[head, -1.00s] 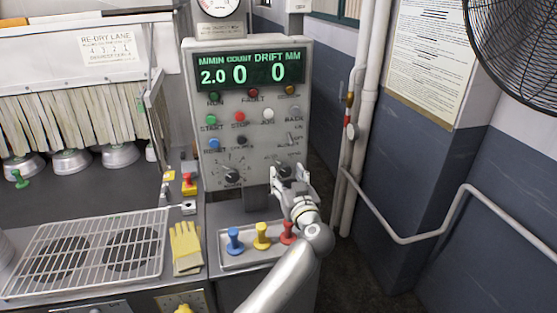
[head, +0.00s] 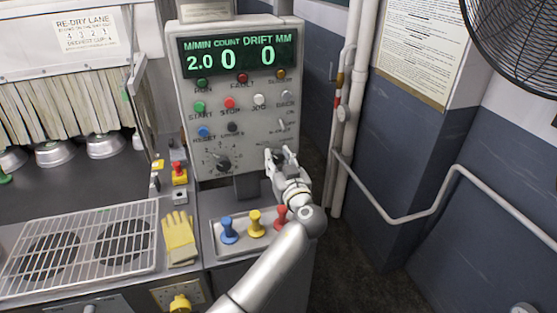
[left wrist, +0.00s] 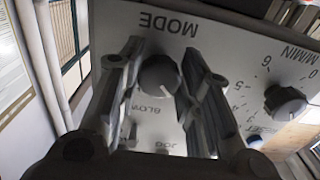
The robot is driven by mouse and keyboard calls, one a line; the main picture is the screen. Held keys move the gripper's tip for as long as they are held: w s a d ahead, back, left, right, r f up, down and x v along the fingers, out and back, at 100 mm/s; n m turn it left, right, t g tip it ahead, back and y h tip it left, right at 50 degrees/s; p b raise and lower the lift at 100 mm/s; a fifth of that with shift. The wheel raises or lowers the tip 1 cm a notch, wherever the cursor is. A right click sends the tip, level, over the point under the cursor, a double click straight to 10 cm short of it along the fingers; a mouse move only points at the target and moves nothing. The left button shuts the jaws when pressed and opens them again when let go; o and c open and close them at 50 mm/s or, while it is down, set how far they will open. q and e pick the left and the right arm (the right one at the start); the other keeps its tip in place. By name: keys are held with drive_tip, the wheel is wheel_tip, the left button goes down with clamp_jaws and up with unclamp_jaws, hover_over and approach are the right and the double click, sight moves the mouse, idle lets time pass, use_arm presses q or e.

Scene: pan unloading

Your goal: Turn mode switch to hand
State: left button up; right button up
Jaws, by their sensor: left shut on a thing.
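The mode switch (left wrist: 160,76) is a round grey knob with a white pointer mark, on the panel under the upside-down word MODE in the left wrist view. Its mark points to the lower right there. Below it is the word BLOW; the other position labels are hidden. My left gripper (head: 281,157) is at the lower right of the control panel (head: 185,95) in the head view. Its two fingers stand on either side of the knob and are shut on it. The fingers hide most of the knob in the head view. My right gripper is not in view.
The speed knob (left wrist: 285,101) is beside the mode switch. Buttons and a toggle (head: 283,124) sit above. Below my left arm, a tray (head: 215,248) holds blue, yellow and red pegs. A yellow glove (head: 180,240) lies to its left. Pipes (head: 340,150) run at the right.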

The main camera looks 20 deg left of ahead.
use_arm(q)
drive_tip(key=shift+m+b, duration=0.35)
drive_tip(key=shift+m, duration=0.05)
drive_tip(key=m+b, duration=0.1)
drive_tip(key=m, duration=0.1)
drive_tip(key=shift+m+b, duration=0.3)
drive_tip(key=shift+m, duration=0.1)
drive_tip(key=shift+a+r+m, duration=0.1)
drive_tip(key=shift+m, duration=0.8)
drive_tip(key=m, duration=0.2)
drive_tip(key=shift+r+m+b, duration=0.1)
drive_tip(key=shift+m+b, duration=0.2)
drive_tip(key=shift+m, duration=0.1)
drive_tip(key=m+p, duration=0.1)
drive_tip(key=m, duration=0.3)
drive_tip(key=shift+r+m, duration=0.1)
drive_tip(key=shift+m, duration=0.2)
drive_tip(key=m+p, duration=0.2)
drive_tip(key=m, duration=0.3)
